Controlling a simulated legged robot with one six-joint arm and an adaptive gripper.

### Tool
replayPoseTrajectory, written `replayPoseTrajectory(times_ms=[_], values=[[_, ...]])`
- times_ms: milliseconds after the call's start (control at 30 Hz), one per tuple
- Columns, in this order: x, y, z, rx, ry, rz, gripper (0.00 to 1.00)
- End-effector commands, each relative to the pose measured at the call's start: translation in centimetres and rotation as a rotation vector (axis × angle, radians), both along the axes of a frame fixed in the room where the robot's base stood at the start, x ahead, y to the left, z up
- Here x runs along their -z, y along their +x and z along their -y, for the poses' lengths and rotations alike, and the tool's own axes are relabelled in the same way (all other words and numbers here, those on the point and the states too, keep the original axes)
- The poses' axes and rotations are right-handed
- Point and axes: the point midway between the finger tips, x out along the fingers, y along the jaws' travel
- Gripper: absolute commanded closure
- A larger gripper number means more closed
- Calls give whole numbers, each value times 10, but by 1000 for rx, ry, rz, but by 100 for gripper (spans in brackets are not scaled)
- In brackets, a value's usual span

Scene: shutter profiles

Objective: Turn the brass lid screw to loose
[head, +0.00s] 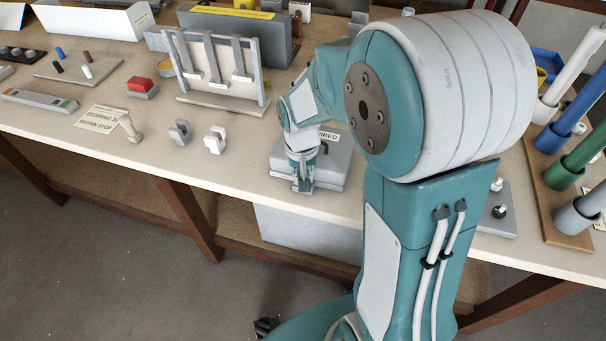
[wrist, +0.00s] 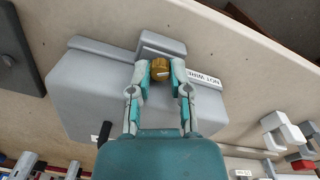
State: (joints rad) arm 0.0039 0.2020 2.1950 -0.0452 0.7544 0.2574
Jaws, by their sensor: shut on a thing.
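The brass lid screw (wrist: 160,70) shows between my fingertips in the wrist view. It sits at the edge of a grey box (wrist: 85,95), at a small raised block on that edge. My gripper (wrist: 159,76) is shut on the screw, one finger on each side of it. In the head view my gripper (head: 302,183) points down at the near edge of the grey box (head: 330,172), and the screw is hidden there. A label (wrist: 203,80) on the box lid is partly covered by my finger; it reads "NOT WIRE" as far as it shows.
White and grey hooked pieces (head: 215,139) stand left of the box. A rack with hanging grey strips (head: 215,70) is behind them. A wooden stand with coloured tubes (head: 560,215) is at the right. The table's front edge runs close to the box.

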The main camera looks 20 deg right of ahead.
Motion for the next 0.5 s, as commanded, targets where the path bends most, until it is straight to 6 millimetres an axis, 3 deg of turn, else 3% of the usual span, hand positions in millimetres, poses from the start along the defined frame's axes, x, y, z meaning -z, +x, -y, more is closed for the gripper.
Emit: replayPoseTrajectory(times_ms=[133, 167, 200, 233, 500], values=[[-2, 4, 0, 1, 1, 14, 100], [-2, 4, 0, 1, 1, 14, 66], [-2, 4, 0, 1, 1, 14, 48], [-2, 4, 0, 1, 0, 12, 41], [-1, 2, 1, 1, 1, 6, 41]])
